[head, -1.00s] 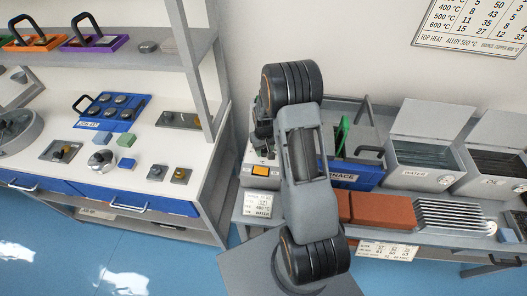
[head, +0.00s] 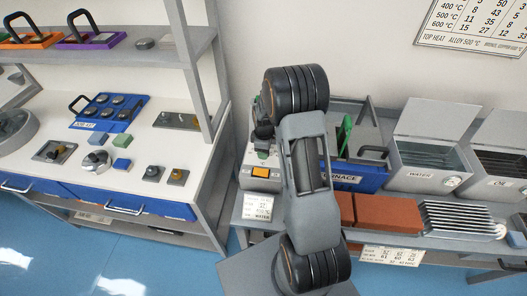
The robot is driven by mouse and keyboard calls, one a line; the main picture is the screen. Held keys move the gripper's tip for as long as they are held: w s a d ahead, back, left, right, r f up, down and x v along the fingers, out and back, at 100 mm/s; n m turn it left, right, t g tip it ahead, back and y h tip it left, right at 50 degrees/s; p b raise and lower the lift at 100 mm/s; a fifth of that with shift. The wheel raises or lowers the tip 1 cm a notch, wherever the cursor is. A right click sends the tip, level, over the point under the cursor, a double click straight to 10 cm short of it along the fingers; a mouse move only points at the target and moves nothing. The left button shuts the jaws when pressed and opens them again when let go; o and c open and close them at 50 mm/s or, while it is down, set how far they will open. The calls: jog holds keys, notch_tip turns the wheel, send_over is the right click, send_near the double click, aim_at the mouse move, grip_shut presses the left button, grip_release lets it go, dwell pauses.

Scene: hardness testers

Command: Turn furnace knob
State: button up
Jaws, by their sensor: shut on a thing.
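The furnace (head: 355,180) is a blue-fronted unit with its name plate partly covered by my arm. Its grey control box (head: 247,180), with a lit orange display (head: 260,172), stands at the left end of the bench. My gripper (head: 263,153) is at the top of this box, just above the display, small and partly hidden by my own arm. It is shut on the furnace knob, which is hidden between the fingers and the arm. The knob's angle cannot be seen.
A green handle (head: 345,135) stands upright behind the furnace front. Brick-red blocks (head: 385,213) and a finned metal rack (head: 460,219) lie to the right. Open water (head: 427,178) and oil (head: 497,183) tanks stand behind them. A shelf post (head: 200,70) rises close on the left.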

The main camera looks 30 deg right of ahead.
jog(key=shift+w+r+n, duration=0.1)
jog(key=shift+w+n, duration=0.05)
jog(key=shift+n, duration=1.25)
jog(key=o, duration=0.9)
notch_tip(320, 180, up, 14)
jog(key=shift+f, duration=0.15)
